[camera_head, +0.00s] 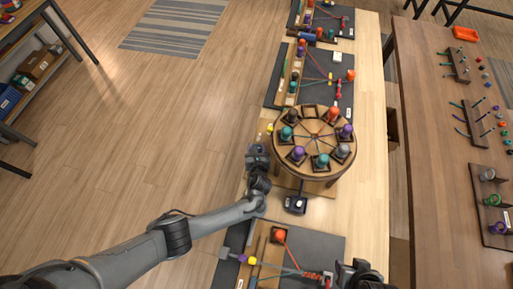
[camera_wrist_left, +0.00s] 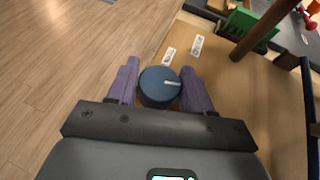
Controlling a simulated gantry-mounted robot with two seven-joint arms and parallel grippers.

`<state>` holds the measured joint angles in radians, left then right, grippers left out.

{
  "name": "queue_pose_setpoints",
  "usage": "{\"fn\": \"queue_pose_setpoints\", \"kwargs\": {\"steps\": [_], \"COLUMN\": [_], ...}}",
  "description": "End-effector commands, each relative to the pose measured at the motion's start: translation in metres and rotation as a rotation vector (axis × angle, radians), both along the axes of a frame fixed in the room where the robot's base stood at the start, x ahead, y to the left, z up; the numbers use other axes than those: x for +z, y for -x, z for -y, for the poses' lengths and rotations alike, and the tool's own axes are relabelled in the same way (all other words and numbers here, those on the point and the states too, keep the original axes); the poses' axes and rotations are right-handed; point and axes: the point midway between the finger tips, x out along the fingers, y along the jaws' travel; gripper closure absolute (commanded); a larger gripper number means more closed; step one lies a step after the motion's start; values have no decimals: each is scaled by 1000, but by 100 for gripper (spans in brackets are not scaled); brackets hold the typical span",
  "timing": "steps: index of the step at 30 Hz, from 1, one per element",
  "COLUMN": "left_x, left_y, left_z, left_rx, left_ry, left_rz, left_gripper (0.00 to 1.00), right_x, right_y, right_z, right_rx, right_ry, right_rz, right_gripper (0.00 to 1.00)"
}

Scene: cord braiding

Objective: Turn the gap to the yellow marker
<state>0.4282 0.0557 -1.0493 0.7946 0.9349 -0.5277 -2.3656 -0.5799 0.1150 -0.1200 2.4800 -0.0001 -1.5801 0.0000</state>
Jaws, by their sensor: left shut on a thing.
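The round wooden braiding disk (camera_head: 316,138) stands on the bench in the head view. It carries red, purple, grey and teal bobbins around its rim. A gap without a bobbin shows at its far edge (camera_head: 311,109). A small yellow marker (camera_head: 270,128) sits just left of the disk. My left gripper (camera_head: 257,153) is at the disk's near-left side. In the left wrist view, its purple fingers (camera_wrist_left: 158,74) are shut on a dark blue round knob (camera_wrist_left: 157,92) with a white line on top. My right gripper (camera_head: 358,274) is partly visible at the bottom edge; its jaws are unclear.
A dark mat (camera_head: 323,242) with cords and a red bobbin (camera_head: 279,235) lies nearer me. More cord boards (camera_head: 344,92) lie beyond the disk. A brown table (camera_head: 430,150) with racks stands right. Open floor (camera_head: 180,120) is left of the bench.

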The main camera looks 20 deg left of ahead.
Motion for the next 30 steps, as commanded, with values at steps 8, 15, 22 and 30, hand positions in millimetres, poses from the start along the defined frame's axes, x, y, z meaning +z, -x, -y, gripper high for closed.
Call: {"fn": "queue_pose_setpoints", "kwargs": {"steps": [8,15,22,30], "left_x": [0,0,0,0], "left_y": [0,0,0,1], "left_z": [0,0,0,0], "left_rx": [32,31,31,30], "left_ry": [0,0,0,0], "left_rz": [0,0,0,0], "left_gripper": [80,80,29,29], "right_x": [-1,-1,-1,0], "right_y": [0,0,0,0], "right_z": [2,2,2,1], "right_rx": [4,6,6,2], "right_ry": [7,9,8,3], "right_rz": [0,0,0,0], "right_gripper": [57,57,57,57]}}
